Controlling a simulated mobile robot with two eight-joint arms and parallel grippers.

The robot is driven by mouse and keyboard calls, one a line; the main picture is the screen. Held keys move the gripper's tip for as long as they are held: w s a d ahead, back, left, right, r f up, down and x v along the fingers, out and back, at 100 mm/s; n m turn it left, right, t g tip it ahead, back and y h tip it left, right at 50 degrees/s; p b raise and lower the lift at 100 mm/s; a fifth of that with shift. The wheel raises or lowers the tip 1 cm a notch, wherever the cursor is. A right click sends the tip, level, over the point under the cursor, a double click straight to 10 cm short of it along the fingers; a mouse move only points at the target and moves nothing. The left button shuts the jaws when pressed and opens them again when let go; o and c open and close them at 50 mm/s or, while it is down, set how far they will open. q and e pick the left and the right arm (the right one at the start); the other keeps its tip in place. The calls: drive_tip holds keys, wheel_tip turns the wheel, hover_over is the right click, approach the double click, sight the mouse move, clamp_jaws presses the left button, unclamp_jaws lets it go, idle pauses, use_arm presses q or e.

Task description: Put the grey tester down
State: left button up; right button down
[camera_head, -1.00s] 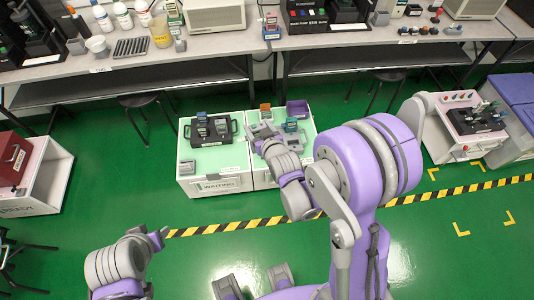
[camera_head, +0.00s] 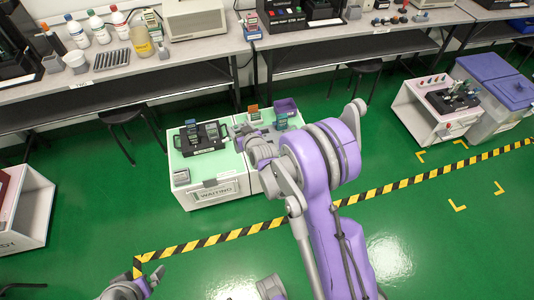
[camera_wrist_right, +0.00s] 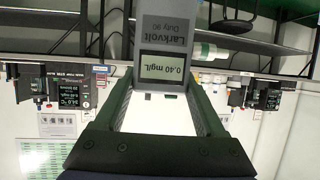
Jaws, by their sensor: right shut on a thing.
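The grey tester (camera_wrist_right: 165,32), with a lit display reading 0.40 mg/L, is between the fingers of my right gripper, which is shut on it. In the head view my right gripper (camera_head: 243,134) is above the pale green tops, near the seam between the two white stands (camera_head: 214,191). The tester is hard to make out there, and I cannot tell whether it touches a surface. My left gripper (camera_head: 148,277) is low at the bottom left, away from the stands, and looks open and empty.
A black tray with testers (camera_head: 203,138) is on the left stand, with a small grey block (camera_head: 181,177) at its front left. A purple bin (camera_head: 285,107) and an orange item (camera_head: 253,113) are on the right stand. Some green top in front of the tray is bare.

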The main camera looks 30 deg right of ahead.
drive_tip(key=w+d+f+m+h+b, duration=0.1)
drive_tip(key=w+d+f+b, duration=0.55)
drive_tip(key=d+f, duration=0.35)
drive_tip(key=w+d+f+m+h+b, duration=0.1)
drive_tip(key=w+d+f+b, duration=0.4)
drive_tip(key=w+d+f, duration=0.45)
use_arm(q)
wheel_tip(320, 180, down, 18)
drive_tip(key=b, duration=0.2)
drive_tip(key=shift+w+g+b, duration=0.3)
drive_tip(key=shift+b, duration=0.05)
use_arm(e)
wheel_tip(320, 180, down, 10)
drive_tip(key=s, duration=0.2)
drive_tip(key=shift+d+f, duration=0.25)
